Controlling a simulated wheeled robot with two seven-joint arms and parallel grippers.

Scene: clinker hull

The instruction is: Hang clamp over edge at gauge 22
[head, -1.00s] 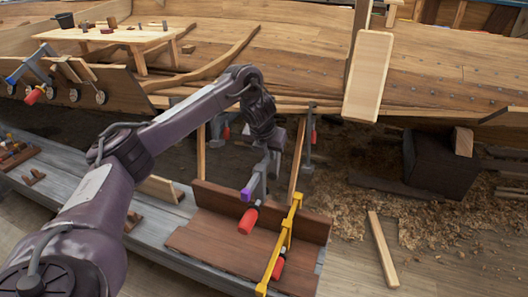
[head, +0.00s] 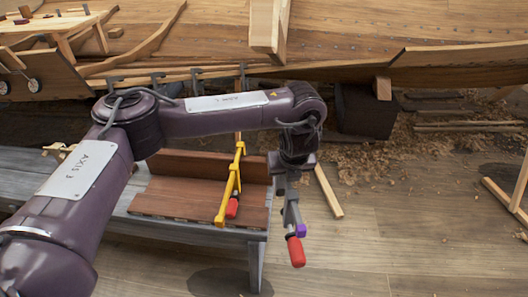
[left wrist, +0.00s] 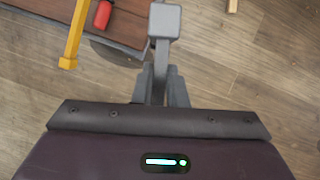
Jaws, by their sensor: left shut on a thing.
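My left gripper (head: 288,180) is shut on a grey bar clamp (head: 291,212) with a purple jaw and a red handle. The clamp hangs handle-down in the air, just right of the bench end. In the left wrist view the fingers (left wrist: 161,90) close around its grey bar (left wrist: 165,24). The hull (head: 350,35) runs across the back. Several grey clamps, one at its left (head: 157,80), hang along its lower plank edge. No readable gauge number shows. My right gripper is out of view.
A yellow clamp (head: 229,190) with a red handle rests on the brown boards (head: 170,197) of the grey bench (head: 110,222). A dark block (head: 366,110) stands under the hull. A loose batten (head: 328,190) lies on the floor. The floor at right front is mostly clear.

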